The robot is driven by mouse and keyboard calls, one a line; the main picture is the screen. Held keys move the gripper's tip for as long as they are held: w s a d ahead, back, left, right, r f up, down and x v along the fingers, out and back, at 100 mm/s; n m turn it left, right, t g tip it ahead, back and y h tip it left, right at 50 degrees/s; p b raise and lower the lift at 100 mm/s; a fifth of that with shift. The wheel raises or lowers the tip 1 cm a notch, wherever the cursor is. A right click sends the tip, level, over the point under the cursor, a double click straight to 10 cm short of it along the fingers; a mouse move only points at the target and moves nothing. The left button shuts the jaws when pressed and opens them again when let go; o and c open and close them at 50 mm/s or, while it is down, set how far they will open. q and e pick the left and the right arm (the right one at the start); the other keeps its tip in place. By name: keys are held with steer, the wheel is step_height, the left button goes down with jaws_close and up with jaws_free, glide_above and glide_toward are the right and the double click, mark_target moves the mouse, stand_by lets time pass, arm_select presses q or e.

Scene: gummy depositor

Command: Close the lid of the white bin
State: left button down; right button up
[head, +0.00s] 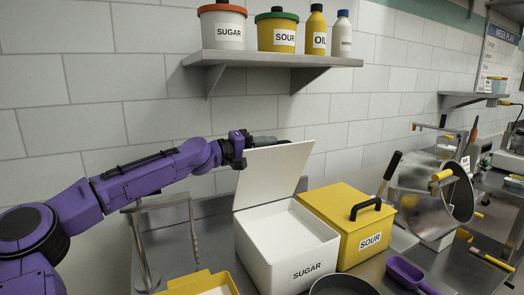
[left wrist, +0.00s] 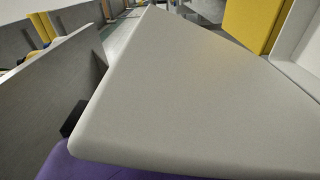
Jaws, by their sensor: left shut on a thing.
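The white bin (head: 285,249), labelled SUGAR, stands on the metal counter with its top open and its inside showing. Its white lid (head: 274,176) stands up steeply from the back edge, leaning slightly back. My left gripper (head: 262,141) is at the lid's top edge, shut on it; its fingertips are partly hidden by the lid. In the left wrist view the lid (left wrist: 190,95) fills most of the picture, with a bit of my purple gripper at the lower left. My right gripper is not in view.
A yellow SOUR bin (head: 345,231) with a closed lid and black handle stands close on the right. A dark pan (head: 342,285) and a yellow container (head: 200,283) are in front. A wall shelf (head: 270,59) with several containers hangs above.

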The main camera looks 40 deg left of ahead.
arm_select(q)
steer(key=shift+d+r, duration=0.1)
steer(key=shift+d, duration=0.1)
steer(key=c, duration=1.1)
jaws_free()
steer(key=shift+c, duration=0.2)
steer(key=shift+o, duration=0.3)
steer(key=shift+d, duration=0.15)
